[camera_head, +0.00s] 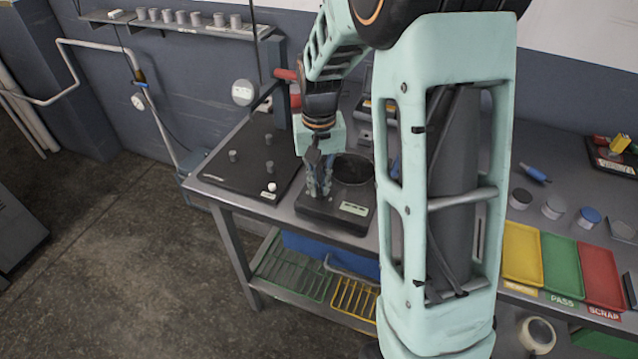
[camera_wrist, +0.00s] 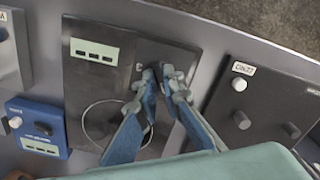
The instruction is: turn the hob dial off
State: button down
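The hob is a dark flat box with a pale label, and its front edge (camera_head: 345,222) shows near the middle of the bench in the head view. In the wrist view, the dark hob top (camera_wrist: 95,80) carries a label with dark marks and a thin round ring. My gripper (camera_head: 319,192) points down over the left part of the hob in the head view. In the wrist view, my gripper's (camera_wrist: 158,72) fingertips sit close together with a narrow dark gap, low at the hob's edge. The dial is not clearly visible; the fingertips may hide it.
A dark board (camera_head: 235,180) with several grey pegs lies left of the hob. A blue box (camera_wrist: 38,128) stands beside the hob in the wrist view. Yellow (camera_head: 521,253), green (camera_head: 560,262) and red trays (camera_head: 598,273) lie at the right.

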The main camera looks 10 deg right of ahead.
aim_at(319, 189)
dwell(0.4)
jog(key=n, duration=1.1)
jog(key=shift+n+p, duration=0.35)
jog(key=shift+n, duration=0.05)
dwell(0.4)
jog(key=c, duration=2.1)
grip_release()
jog(key=shift+r, duration=0.1)
notch_tip(319, 189, up, 12)
jog(key=shift+f, duration=0.1)
